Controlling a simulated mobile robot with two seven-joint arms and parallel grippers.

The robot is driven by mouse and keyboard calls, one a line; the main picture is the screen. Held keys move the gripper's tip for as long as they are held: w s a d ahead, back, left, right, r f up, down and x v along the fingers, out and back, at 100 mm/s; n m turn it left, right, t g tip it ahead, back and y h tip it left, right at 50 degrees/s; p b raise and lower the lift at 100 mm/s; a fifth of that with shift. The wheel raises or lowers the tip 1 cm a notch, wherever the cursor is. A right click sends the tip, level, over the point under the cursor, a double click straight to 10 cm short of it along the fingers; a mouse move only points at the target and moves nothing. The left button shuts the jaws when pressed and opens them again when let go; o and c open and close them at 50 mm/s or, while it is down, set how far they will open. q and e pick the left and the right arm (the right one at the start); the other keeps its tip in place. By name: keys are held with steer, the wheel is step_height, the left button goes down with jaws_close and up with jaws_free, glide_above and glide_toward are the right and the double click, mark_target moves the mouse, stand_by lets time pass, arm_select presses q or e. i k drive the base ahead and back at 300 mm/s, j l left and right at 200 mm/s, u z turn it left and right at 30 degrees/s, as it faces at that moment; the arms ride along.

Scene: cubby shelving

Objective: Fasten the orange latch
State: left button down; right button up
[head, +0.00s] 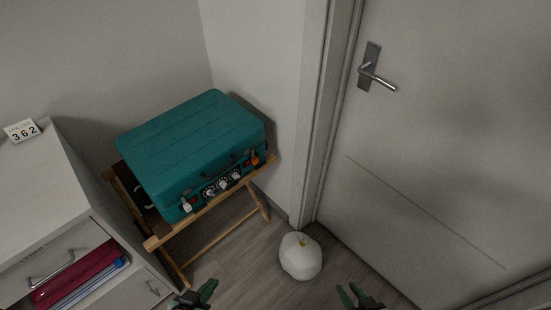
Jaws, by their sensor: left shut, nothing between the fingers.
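A teal suitcase (190,145) lies closed on a wooden folding stand in the corner. The orange latch (254,159) is a small piece near the right end of the suitcase's front face. It is too small to tell whether it is fastened. My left gripper (210,288) is shut and empty at the bottom edge, below and in front of the suitcase, well apart from the latch. My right gripper (347,291) is at the bottom edge, further right, with its two fingers apart and nothing visible between them.
Several pale fittings, one a white latch (187,206), line the suitcase front. The wooden stand (222,234) rests on the floor. A white rounded object (300,257) stands near the door (440,130). A white cabinet (45,190) with an open drawer is at left.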

mark_target(254, 160)
steer(key=i+l, duration=0.1)
steer(key=l, duration=0.3)
steer(key=i+l, duration=0.1)
steer(key=l, duration=0.3)
steer(key=i+l, duration=0.1)
steer(key=l, duration=0.25)
steer(key=i+l, duration=0.1)
steer(key=l, duration=0.3)
steer(key=z, duration=0.05)
